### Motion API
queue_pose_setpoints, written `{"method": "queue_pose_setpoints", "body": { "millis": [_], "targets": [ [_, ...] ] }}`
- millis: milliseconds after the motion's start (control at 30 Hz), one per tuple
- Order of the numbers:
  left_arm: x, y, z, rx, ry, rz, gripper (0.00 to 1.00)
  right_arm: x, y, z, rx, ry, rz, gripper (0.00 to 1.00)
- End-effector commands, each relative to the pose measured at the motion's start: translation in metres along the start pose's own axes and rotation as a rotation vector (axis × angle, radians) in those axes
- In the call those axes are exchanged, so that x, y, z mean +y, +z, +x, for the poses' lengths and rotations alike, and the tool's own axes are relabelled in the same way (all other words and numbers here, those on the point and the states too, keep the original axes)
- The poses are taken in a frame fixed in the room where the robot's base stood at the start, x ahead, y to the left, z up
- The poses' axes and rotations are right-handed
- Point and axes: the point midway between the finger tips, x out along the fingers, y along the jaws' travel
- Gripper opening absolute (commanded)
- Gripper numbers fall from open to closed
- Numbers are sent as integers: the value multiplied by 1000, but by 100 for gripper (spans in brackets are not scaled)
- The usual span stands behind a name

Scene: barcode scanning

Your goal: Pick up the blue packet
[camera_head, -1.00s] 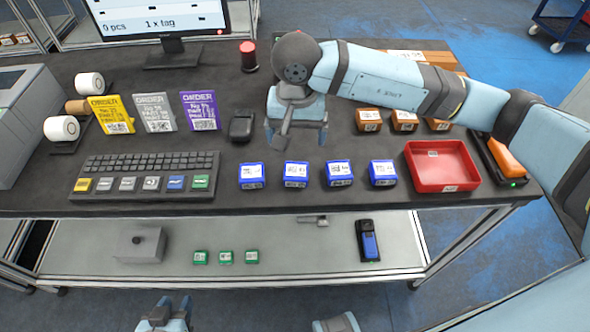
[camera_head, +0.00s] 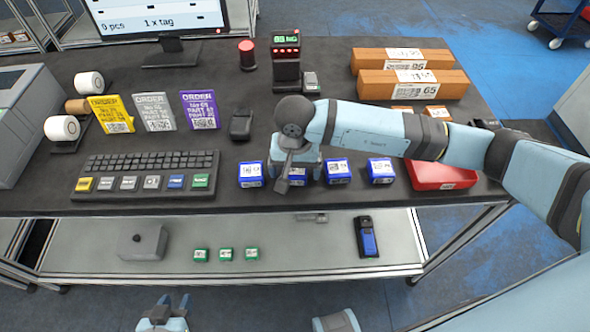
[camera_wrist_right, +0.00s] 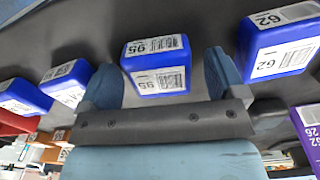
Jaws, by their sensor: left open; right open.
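Several blue packets with white labels stand in a row on the dark table: the far-left packet (camera_head: 250,175), the second packet (camera_head: 298,177), partly hidden by my right gripper, the third packet (camera_head: 338,172) and the far-right packet (camera_head: 381,170). My right gripper (camera_head: 289,176) is open over the second packet. In the right wrist view, a blue packet labelled 95 (camera_wrist_right: 157,66) shows between the spread fingers of the gripper (camera_wrist_right: 163,78), with gaps at both sides. The packet labelled 62 (camera_wrist_right: 278,45) is to the right. My left gripper (camera_head: 166,311) is open and empty below the table.
A red tray (camera_head: 440,177) lies right of the packets, partly behind my right arm. A keyboard (camera_head: 150,171) is to the left. Long brown boxes (camera_head: 412,86) lie at the back. Green packets (camera_head: 226,254) and a blue-black device (camera_head: 366,238) are on the lower shelf.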

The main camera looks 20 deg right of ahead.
Motion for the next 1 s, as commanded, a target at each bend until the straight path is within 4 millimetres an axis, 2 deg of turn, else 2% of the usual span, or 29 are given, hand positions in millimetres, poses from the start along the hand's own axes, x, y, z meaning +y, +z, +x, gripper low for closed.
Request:
{"method": "queue_pose_setpoints", "body": {
  "millis": [100,300,367,767,867,1000],
  "targets": [
    [0,0,0,1,0,-1,43,0,0,0,0,0,0,89],
    [1,-2,0,4,0,-3,43,0,0,0,0,0,0,43],
    [1,-2,0,5,0,-4,43,0,0,0,0,0,0,31],
    [1,-4,-1,9,0,-4,43,0,0,-8,1,-1,0,31],
    [1,-4,0,8,0,-5,43,-1,0,-19,2,-2,0,31],
    [1,-2,1,6,1,-5,43,-1,-1,-46,5,-3,-1,31]
  ]
}}
